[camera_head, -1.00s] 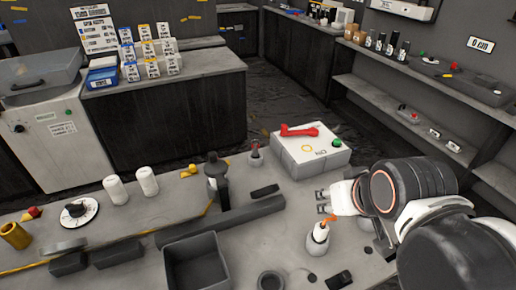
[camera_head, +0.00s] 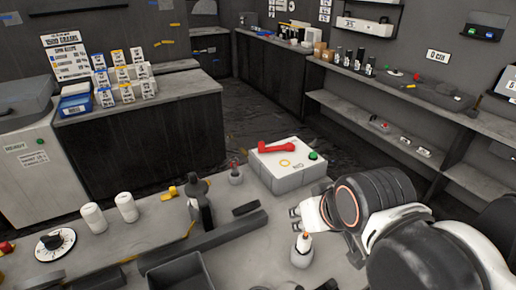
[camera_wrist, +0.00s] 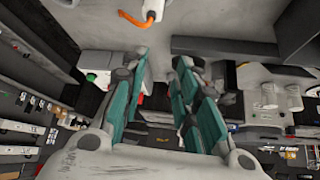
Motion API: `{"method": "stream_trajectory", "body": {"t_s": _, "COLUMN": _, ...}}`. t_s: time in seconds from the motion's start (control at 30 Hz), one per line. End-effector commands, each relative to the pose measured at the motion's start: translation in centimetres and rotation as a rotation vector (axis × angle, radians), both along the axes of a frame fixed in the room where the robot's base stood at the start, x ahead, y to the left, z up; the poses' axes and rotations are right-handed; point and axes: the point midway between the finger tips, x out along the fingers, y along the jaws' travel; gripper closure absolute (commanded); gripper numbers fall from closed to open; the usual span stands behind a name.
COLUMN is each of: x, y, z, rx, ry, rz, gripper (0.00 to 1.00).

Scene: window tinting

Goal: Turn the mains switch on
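A white box (camera_head: 289,178) stands on the far edge of the grey bench. A red lever handle (camera_head: 284,147) lies across its top, with a green button (camera_head: 313,155) and a yellow ring mark (camera_head: 284,162) beside it. The label on top is too small to read. I cannot tell whether this box is the mains switch. My gripper (camera_head: 296,212) is in front of the box, apart from it and above the bench. In the wrist view its teal-padded fingers (camera_wrist: 163,65) are spread with nothing between them.
A white bottle (camera_head: 302,252) with an orange nozzle stands just below my gripper. A dark bottle (camera_head: 198,205), two white rolls (camera_head: 127,207), a dial (camera_head: 55,244) and a dark bin (camera_head: 178,276) are on the bench. Shelves (camera_head: 400,145) line the right wall.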

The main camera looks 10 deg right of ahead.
Motion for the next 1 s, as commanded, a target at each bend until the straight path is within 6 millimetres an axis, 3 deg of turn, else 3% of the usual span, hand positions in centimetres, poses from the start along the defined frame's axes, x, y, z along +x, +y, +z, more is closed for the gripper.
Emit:
{"method": "stream_trajectory", "body": {"t_s": 0.03, "x": 0.1, "y": 0.0, "z": 0.2, "rx": 0.0, "ry": 0.001, "rz": 0.0, "gripper": 0.9}}
{"method": "stream_trajectory", "body": {"t_s": 0.1, "x": 0.5, "y": 0.0, "z": 0.6, "rx": 0.0, "ry": 0.003, "rz": 0.0, "gripper": 1.0}}
{"method": "stream_trajectory", "body": {"t_s": 0.27, "x": 2.6, "y": 0.0, "z": 2.9, "rx": 0.0, "ry": 0.016, "rz": 0.0, "gripper": 1.0}}
{"method": "stream_trajectory", "body": {"t_s": 0.6, "x": 10.1, "y": -0.2, "z": 8.5, "rx": -0.001, "ry": 0.062, "rz": -0.001, "gripper": 1.0}}
{"method": "stream_trajectory", "body": {"t_s": 1.0, "x": 20.0, "y": -0.4, "z": 12.1, "rx": -0.002, "ry": 0.115, "rz": -0.001, "gripper": 1.0}}
